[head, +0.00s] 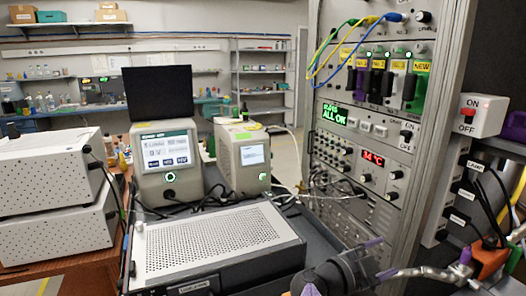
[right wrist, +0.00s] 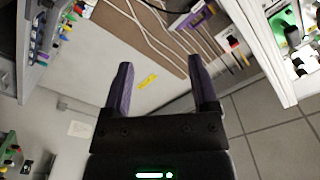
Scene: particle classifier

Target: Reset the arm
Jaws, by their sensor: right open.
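My right gripper (head: 342,270) is at the bottom of the head view, in front of the rack and by the right edge of the perforated box. Its arm comes in from the right. In the right wrist view its two dark purple fingers (right wrist: 160,80) stand apart with nothing between them. Below them are a pale surface with a small yellow label (right wrist: 148,81), loose cables and tiled floor. My left gripper is not in view.
The instrument rack (head: 385,140) stands close on the right, with a green "ALL OK" display (head: 335,114) and colored cables. An ON/OFF switch box (head: 483,116) is at its right. A perforated metal box (head: 215,245) and two instruments (head: 168,160) fill the middle.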

